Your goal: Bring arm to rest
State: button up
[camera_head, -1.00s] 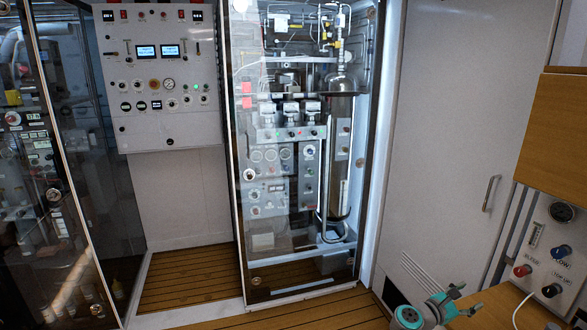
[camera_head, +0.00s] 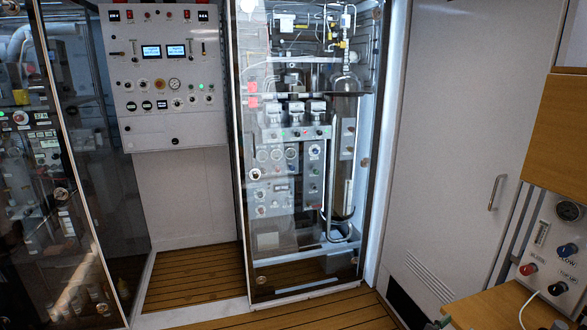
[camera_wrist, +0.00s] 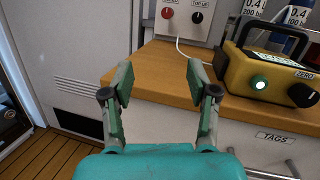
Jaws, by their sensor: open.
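My gripper (camera_wrist: 158,85) is open and empty in the wrist view, its two teal and dark fingers apart. It hangs in front of the edge of a wooden counter (camera_wrist: 160,68), with nothing between the fingers but the counter behind. In the head view only a small bit of my arm shows at the bottom edge, near the counter's front corner.
A yellow device (camera_wrist: 262,75) with a green button and black knob stands on the counter at right. A glass-fronted cabinet (camera_head: 300,285) stands centre; wooden floor (camera_head: 190,285) is clear.

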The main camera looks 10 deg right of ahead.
jog(key=s+a+f+n+t+y, duration=0.2)
jog(key=s+a+n+t+y, duration=0.35)
jog(key=s+a+n, duration=0.75)
jog(key=s+a+f+n+t+y, duration=0.2)
jog(key=s+a+n+t+y, duration=0.2)
jog(key=s+a+n+t, duration=0.55)
jog(key=s+a+r+n+g+y, duration=0.3)
jog(key=s+a+n, duration=0.4)
jog(key=s+n, duration=0.3)
jog(key=s+a+r+n+g+y, duration=0.3)
jog(key=s+a+n+y, duration=0.3)
jog(key=s+n, duration=0.5)
jog(key=a+r+n, duration=0.1)
jog(key=n, duration=0.4)
jog(key=shift+s+r, duration=0.2)
jog(key=shift+r, duration=0.15)
